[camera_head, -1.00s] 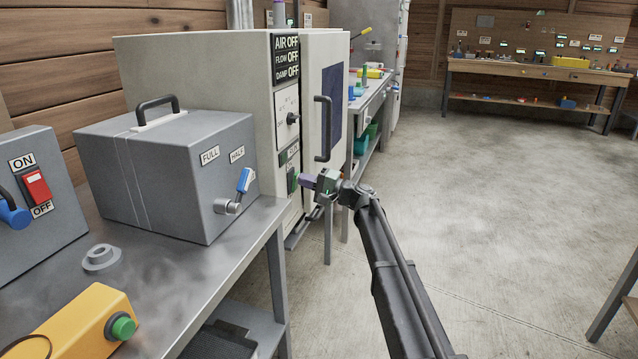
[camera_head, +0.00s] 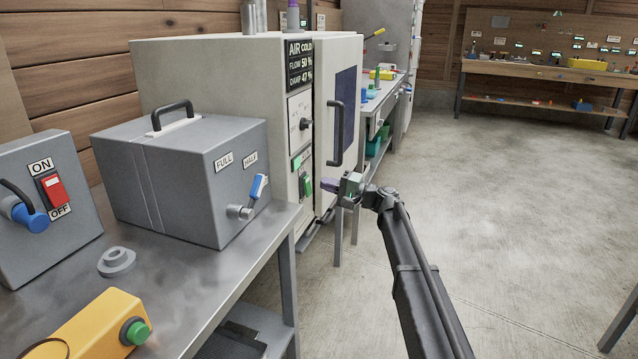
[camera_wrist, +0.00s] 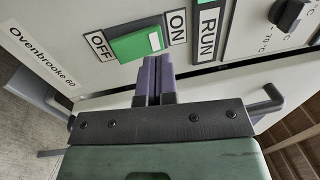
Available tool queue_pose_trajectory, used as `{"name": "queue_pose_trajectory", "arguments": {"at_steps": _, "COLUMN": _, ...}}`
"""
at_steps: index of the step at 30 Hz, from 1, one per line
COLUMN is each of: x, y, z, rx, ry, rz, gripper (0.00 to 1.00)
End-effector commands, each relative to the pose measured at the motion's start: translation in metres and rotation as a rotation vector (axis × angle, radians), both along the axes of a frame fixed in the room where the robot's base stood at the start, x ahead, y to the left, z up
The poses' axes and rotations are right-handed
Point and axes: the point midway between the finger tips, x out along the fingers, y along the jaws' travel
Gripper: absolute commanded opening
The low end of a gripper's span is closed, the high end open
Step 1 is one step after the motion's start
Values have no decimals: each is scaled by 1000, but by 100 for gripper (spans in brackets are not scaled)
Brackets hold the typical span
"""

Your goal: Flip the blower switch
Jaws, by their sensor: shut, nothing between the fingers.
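A green rocker switch (camera_head: 306,186) sits low on the front of the beige Ovenbrooke cabinet (camera_head: 220,75). In the wrist view the switch (camera_wrist: 138,43) lies between the OFF and ON labels, with a RUN label beyond ON. My gripper (camera_head: 325,185) is shut and empty, its purple fingers pointing at the cabinet front just right of the switch. In the wrist view the fingertips (camera_wrist: 155,62) overlap the switch's lower edge; contact cannot be told. The cabinet's display (camera_head: 299,64) reads AIR COLD, FLOW 50 %, DAMP 47 %.
The cabinet door's dark handle (camera_head: 336,133) stands out above my gripper. A grey box with a blue lever (camera_head: 258,187) and a red ON/OFF switch (camera_head: 54,188) are on the metal bench (camera_head: 190,275) at left. The floor (camera_head: 500,215) at right is clear.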

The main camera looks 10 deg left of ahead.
Motion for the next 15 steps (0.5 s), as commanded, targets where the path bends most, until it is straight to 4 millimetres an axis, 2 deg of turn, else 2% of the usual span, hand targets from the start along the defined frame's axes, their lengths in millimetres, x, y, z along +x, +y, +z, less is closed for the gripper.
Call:
{"name": "queue_pose_trajectory", "arguments": {"at_steps": 3, "x": -8, "y": -29, "z": 8, "rx": 0, "ry": 0, "rz": -2, "gripper": 0}}
{"name": "queue_pose_trajectory", "arguments": {"at_steps": 9, "x": -19, "y": -73, "z": 15, "rx": 0, "ry": 1, "rz": -2, "gripper": 0}}
{"name": "queue_pose_trajectory", "arguments": {"at_steps": 15, "x": -24, "y": -95, "z": 18, "rx": 0, "ry": 1, "rz": 0, "gripper": 0}}
